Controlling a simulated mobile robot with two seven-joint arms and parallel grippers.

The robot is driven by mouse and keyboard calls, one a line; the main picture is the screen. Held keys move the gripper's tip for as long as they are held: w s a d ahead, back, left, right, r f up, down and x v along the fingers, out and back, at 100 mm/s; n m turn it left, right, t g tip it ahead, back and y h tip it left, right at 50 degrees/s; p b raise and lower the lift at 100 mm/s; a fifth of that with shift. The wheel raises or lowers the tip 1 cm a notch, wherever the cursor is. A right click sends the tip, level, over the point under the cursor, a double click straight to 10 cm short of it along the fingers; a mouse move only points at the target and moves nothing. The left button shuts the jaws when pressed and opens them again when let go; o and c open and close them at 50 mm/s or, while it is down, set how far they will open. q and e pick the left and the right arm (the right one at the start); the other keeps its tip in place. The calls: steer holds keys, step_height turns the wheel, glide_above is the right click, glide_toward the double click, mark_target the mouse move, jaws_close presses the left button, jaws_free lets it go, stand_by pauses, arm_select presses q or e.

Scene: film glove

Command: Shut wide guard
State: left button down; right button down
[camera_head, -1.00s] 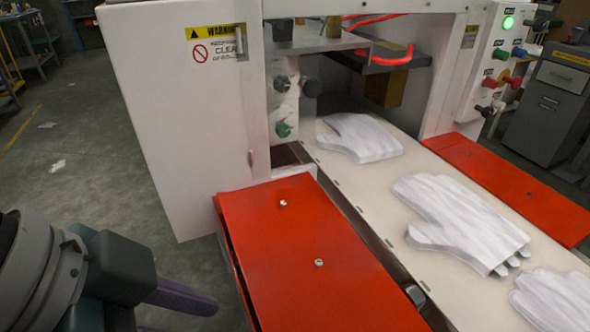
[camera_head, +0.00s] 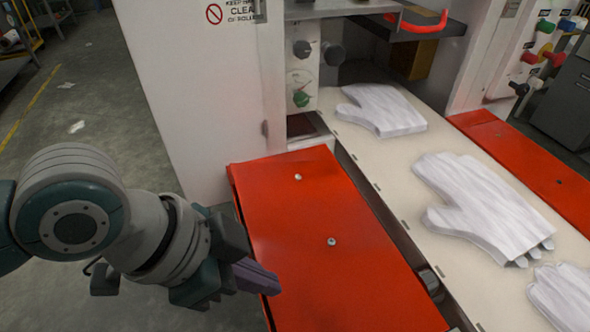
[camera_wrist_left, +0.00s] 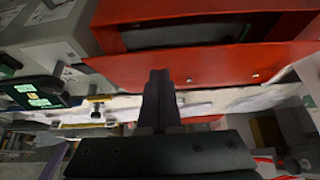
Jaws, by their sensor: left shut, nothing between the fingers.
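The wide red guard (camera_head: 325,245) is a large flat panel with two small bolts, on the near side of the white conveyor. A dark line runs along its left edge. In the left wrist view the red panel (camera_wrist_left: 215,66) spans the upper part. My left gripper (camera_head: 262,279) is at the guard's lower left edge, its purple fingers together and empty. The fingertips overlap the edge in the head view; I cannot tell whether they touch it. The fingers also show in the left wrist view (camera_wrist_left: 160,82). My right gripper is in neither view.
White gloves (camera_head: 482,205) lie flat along the conveyor belt (camera_head: 395,165). A narrower red panel (camera_head: 525,160) lies on its far side. The white machine housing (camera_head: 200,90) stands behind the guard. Open floor (camera_head: 85,115) lies to the left.

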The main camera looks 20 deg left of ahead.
arm_select(q)
steer(key=shift+s+a+f, duration=0.15)
steer(key=shift+a+f, duration=0.05)
steer(key=shift+f, duration=0.65)
steer(key=f+b, duration=0.1)
steer(key=f, duration=0.2)
steer(key=a+f+b, duration=0.1)
steer(key=shift+s+a+f+b, duration=0.1)
steer(key=shift+s+f+b, duration=0.25)
steer(key=shift+s+f, duration=0.05)
